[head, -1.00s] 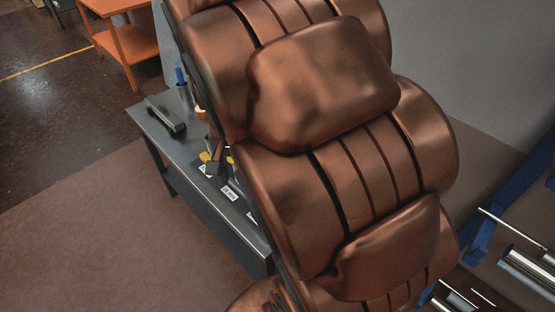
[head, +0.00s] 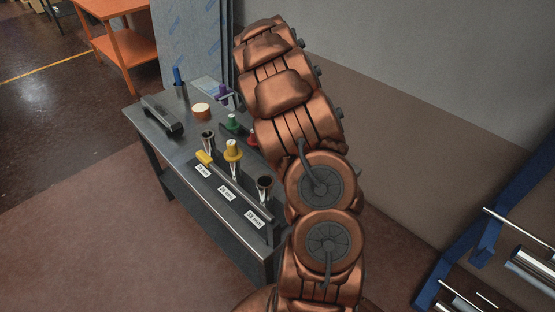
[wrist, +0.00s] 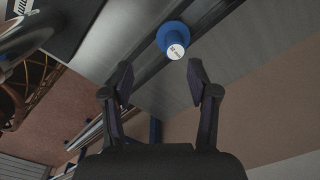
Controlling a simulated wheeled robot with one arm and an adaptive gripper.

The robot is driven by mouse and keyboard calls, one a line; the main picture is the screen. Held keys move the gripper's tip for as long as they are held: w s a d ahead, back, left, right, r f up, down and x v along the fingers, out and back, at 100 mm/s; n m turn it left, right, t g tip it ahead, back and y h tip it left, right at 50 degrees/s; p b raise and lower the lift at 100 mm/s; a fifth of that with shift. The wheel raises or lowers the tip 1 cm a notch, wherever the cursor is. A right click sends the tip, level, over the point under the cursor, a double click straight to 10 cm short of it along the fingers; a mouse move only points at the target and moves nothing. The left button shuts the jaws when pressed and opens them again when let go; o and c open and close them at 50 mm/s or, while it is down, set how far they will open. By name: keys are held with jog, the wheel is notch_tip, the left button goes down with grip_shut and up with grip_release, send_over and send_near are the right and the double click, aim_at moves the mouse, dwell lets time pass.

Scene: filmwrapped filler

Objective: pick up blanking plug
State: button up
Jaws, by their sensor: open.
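A blue plug (wrist: 168,34) with a pale, labelled end face shows at the upper middle of the wrist view. It lies beyond my fingertips and apart from them, close to a long grey edge or rail. My gripper (wrist: 160,78) is open and empty, with one finger on each side of the view's middle. In the head view my arm hides the gripper, and I cannot make out the blue plug there. A yellow plug (head: 233,149) sits on the middle tube of the bench. A green plug (head: 232,121) and a partly hidden red plug (head: 252,139) stand behind it.
The dark grey bench (head: 185,150) holds open tubes (head: 264,186), white size labels, a black stapler-like tool (head: 165,115), a tape roll (head: 200,110) and a purple item (head: 223,93). A blue rack with metal bars (head: 490,230) stands at right.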

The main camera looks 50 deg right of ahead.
jog(key=shift+w+d+f+m, duration=0.15)
jog(key=shift+d+f+m, duration=0.2)
jog(key=shift+f, duration=0.25)
jog(key=shift+w+d+f+m, duration=0.15)
jog(key=shift+d+f+m, duration=0.1)
jog(key=shift+d+f, duration=0.25)
notch_tip(320, 180, down, 2)
jog(key=shift+f+p, duration=0.15)
jog(key=shift+p, duration=0.2)
jog(key=shift+d+f+p, duration=0.2)
jog(key=shift+f+p, duration=0.15)
jog(key=shift+f, duration=0.2)
jog(key=shift+d+f+p, duration=0.15)
jog(key=shift+f+p, duration=0.2)
jog(key=shift+f, duration=0.15)
jog(key=shift+f+p, duration=0.45)
jog(key=shift+f, duration=1.15)
grip_shut()
